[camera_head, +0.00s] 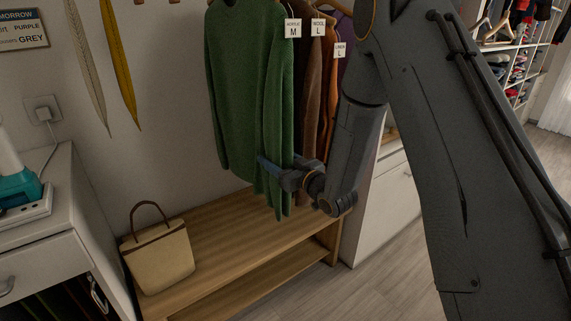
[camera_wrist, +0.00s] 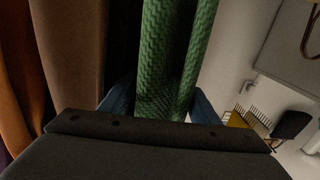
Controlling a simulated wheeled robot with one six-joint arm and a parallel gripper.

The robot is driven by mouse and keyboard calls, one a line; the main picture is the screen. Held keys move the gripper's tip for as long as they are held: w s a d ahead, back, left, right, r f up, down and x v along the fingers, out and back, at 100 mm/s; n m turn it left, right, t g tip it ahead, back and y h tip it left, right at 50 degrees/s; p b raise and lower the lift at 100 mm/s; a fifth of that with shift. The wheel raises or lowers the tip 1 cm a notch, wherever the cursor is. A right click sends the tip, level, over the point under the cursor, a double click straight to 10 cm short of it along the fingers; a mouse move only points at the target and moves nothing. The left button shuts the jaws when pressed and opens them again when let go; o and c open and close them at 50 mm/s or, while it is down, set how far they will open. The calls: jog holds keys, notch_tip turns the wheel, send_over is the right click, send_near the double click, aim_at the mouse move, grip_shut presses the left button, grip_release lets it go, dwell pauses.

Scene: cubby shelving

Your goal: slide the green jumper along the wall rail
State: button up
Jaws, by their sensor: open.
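The green jumper (camera_head: 241,85) hangs against the wall at the top centre of the head view, with its hanger and the wall rail out of frame above. It also fills the upper middle of the wrist view (camera_wrist: 170,50). My gripper (camera_head: 270,168) is at the jumper's lower right part, by a hanging sleeve. In the wrist view the blue fingers of my gripper (camera_wrist: 160,105) stand apart, one on each side of the green knit. The gripper is open. Whether the fingers touch the cloth is unclear.
Brown (camera_head: 312,75) and orange (camera_head: 330,85) garments with size tags hang close to the jumper's right. Below is a wooden bench (camera_head: 225,240) with a beige handbag (camera_head: 160,255) at its left. A white cabinet (camera_head: 385,205) stands right of the bench.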

jog(key=shift+x, duration=1.2)
jog(key=shift+c, duration=0.3)
jog(key=c, duration=1.2)
jog(key=s+a+p, duration=0.1)
jog(key=s+a, duration=0.3)
jog(key=a, duration=0.1)
jog(key=shift+a, duration=0.35)
jog(key=o, duration=1.6)
jog(key=shift+c, duration=0.2)
